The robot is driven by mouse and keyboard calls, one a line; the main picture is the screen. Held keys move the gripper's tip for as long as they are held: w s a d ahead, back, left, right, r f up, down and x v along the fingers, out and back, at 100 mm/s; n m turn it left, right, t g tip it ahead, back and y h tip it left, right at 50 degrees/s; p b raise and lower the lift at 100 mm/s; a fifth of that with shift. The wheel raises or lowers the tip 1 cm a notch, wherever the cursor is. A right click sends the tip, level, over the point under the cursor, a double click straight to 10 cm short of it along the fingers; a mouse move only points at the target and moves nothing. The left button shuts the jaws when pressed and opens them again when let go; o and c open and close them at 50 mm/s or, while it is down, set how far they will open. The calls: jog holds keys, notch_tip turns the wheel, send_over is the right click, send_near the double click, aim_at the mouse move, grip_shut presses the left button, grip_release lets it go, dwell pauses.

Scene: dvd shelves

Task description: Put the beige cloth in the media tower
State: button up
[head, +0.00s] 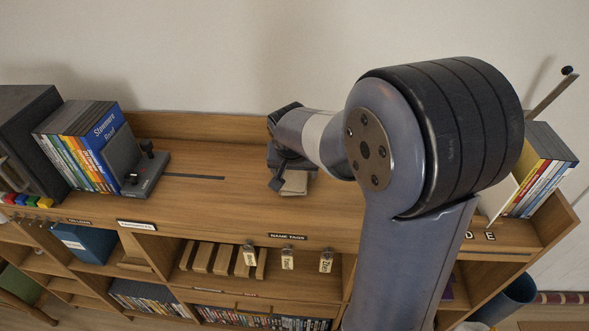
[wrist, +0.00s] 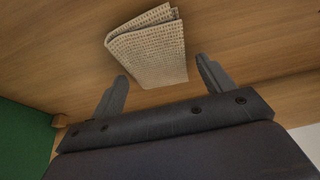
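The beige cloth (wrist: 150,48) lies folded on a wooden surface in the wrist view. In the head view the cloth (head: 295,184) shows on the shelf unit's top board, just below my gripper (head: 277,180). In the wrist view my gripper (wrist: 167,88) is open, its two fingers apart. The cloth's near edge lies close to the fingertips, with most of it beyond them. I cannot tell whether the fingers touch it. The wooden shelf unit (head: 215,210) spans the head view; I cannot tell which part is the media tower.
Upright cases (head: 85,150) and a dark device with knobs (head: 140,170) stand left on the top board. More cases (head: 540,170) stand at the right end. Name tags (head: 287,259) hang at the front edge. My arm hides the board's right middle.

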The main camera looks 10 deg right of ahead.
aim_at(294, 174)
jog(key=shift+o, duration=0.2)
jog(key=v, duration=1.2)
jog(key=shift+b, duration=0.35)
jog(key=x, duration=1.2)
jog(key=shift+f+p, duration=0.1)
jog(key=shift+p, duration=0.25)
notch_tip(294, 174, up, 5)
jog(key=shift+f, duration=0.2)
jog(key=shift+r, duration=0.6)
